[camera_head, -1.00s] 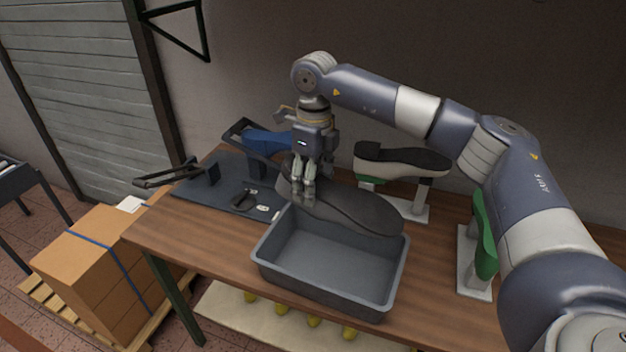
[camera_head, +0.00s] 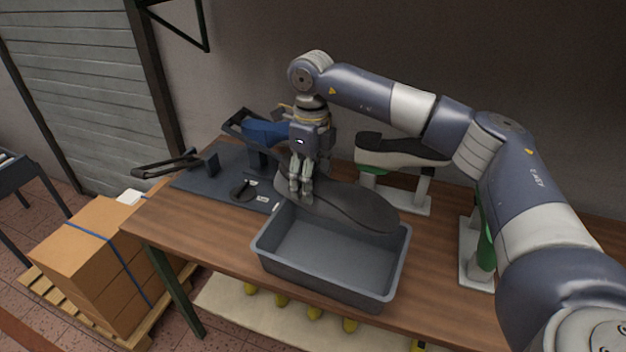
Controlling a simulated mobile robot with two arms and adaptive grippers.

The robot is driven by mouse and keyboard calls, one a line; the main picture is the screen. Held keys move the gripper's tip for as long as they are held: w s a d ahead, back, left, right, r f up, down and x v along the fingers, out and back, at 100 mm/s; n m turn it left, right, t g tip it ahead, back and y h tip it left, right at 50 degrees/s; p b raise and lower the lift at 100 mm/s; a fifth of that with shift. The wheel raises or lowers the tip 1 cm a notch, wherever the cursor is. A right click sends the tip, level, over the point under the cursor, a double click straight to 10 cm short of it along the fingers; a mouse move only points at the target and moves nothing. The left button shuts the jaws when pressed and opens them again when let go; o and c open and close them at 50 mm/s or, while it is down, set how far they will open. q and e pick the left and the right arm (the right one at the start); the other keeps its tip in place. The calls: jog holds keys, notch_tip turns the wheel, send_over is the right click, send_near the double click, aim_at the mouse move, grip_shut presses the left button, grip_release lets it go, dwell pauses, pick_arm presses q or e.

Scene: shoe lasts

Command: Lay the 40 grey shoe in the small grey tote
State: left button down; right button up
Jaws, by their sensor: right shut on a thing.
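The grey shoe (camera_head: 352,205) is held sole up or on its side above the table, its long dark face toward me; which way up I cannot tell. My right gripper (camera_head: 301,190) is shut on it near its left end, pointing down. The shoe hangs over the back edge of the small grey tote (camera_head: 330,259), which stands empty near the table's front edge. The shoe hides part of the tote's back rim. Any size mark on the shoe is not readable. My left gripper is not in view.
A dark fixture board (camera_head: 216,205) with a blue last (camera_head: 262,131) and a lever stands left. Behind right, a black-and-white shoe (camera_head: 400,152) rests on a stand with a green last. Another green last (camera_head: 485,245) stands right. Wooden table (camera_head: 190,238) is bare front left.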

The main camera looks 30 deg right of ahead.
jog(key=shift+f, duration=0.15)
notch_tip(320, 180, down, 7)
jog(key=b, duration=0.4)
jog(key=shift+b, duration=0.4)
dwell(1.1)
jog(key=o, duration=1.4)
jog(key=shift+f, duration=0.1)
notch_tip(320, 180, up, 12)
jog(key=shift+d+r, duration=0.1)
